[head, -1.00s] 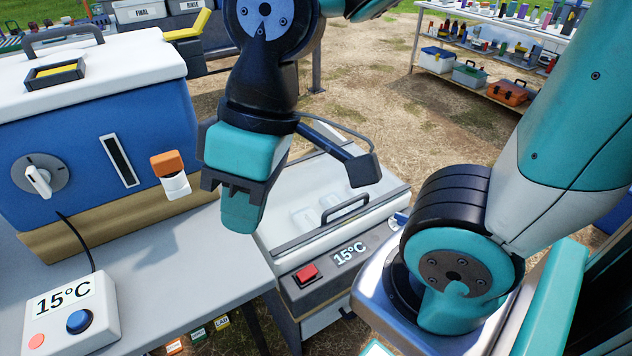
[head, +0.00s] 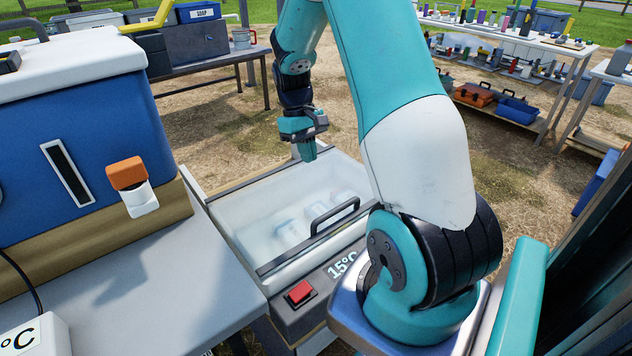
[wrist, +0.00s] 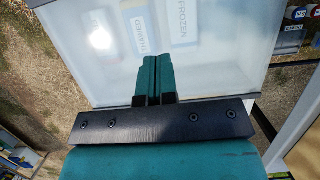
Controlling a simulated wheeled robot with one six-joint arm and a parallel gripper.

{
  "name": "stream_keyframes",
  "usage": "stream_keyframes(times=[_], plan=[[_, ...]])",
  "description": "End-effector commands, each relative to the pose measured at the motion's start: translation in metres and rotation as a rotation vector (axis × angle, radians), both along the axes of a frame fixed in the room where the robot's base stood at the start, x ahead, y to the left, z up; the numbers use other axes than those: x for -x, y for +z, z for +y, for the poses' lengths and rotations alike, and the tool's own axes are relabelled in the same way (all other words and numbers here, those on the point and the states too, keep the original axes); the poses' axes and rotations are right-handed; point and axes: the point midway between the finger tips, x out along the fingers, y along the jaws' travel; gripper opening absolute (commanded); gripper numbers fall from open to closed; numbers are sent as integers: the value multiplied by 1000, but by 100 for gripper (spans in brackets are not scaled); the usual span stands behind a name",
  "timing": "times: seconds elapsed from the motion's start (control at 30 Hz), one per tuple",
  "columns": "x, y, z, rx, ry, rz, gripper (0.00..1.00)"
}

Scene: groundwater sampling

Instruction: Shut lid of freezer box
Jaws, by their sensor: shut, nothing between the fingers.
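A low box has a clear, frosted lid (head: 250,212) with a black handle (head: 335,213) at its front. The lid looks flat on the box; I cannot tell whether a small gap remains. White labelled packs (head: 292,232) show through it. In the wrist view the lid (wrist: 225,68) fills the upper middle, with packs labelled FROZEN (wrist: 183,25) and THAWED behind it. My gripper (head: 309,152) is shut and empty, fingers pointing down at the box's far edge. In the wrist view its fingertips (wrist: 154,62) overlap the lid; contact is unclear.
A large blue box (head: 75,130) with a white top and orange-white latch (head: 131,185) stands on the grey table (head: 150,275) at left. A red button (head: 300,292) and 15°C display are on the low box's front. Shelves (head: 500,95) stand at back right, with open ground between.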

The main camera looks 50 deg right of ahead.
Motion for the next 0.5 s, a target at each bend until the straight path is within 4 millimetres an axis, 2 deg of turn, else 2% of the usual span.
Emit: stream_keyframes(times=[0.4,0.47,0.5], plan=[[24,-81,8,-3,2,5,0],[28,-92,8,-2,2,3,0],[34,-91,10,-1,1,1,0]])
